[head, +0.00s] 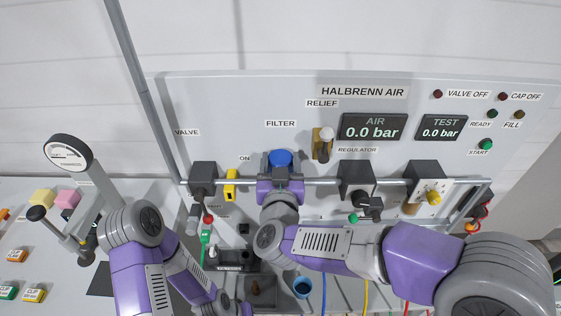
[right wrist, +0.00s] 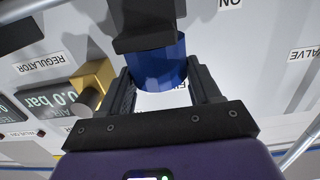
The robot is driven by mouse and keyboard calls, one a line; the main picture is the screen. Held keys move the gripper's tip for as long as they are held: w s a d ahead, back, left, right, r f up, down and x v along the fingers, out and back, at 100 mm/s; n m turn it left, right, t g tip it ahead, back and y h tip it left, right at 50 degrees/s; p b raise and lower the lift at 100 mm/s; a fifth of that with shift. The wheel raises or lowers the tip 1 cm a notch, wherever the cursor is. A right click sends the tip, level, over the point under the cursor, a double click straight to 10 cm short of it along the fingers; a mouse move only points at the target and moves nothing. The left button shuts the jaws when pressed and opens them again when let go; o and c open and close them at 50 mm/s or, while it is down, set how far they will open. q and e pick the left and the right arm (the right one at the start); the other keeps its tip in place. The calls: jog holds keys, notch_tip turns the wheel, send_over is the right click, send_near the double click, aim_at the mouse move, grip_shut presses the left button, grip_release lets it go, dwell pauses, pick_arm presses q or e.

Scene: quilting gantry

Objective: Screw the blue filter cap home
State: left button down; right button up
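The blue filter cap (head: 281,158) sits under the FILTER label on the panel, at the black filter block on the pipe. My right gripper (head: 280,181) reaches up to it from below. In the right wrist view, the blue cap (right wrist: 158,68) lies between the two dark fingers (right wrist: 162,85), with no clear gap on either side. The black filter block (right wrist: 145,20) adjoins the cap there. Thread and seating are hidden. My left arm comes in at lower left; its gripper is not visible.
The AIR display (head: 373,128) and TEST display (head: 442,128) both read 0.0 bar. A brass relief fitting (head: 322,143) is just right of the cap. The yellow lever (head: 230,186) is left. The pipe (head: 320,182) crosses behind my right gripper.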

jog(key=o, duration=0.5)
jog(key=shift+s, duration=0.1)
jog(key=s, duration=0.7)
jog(key=shift+s+r+b, duration=0.2)
jog(key=shift+b, duration=0.1)
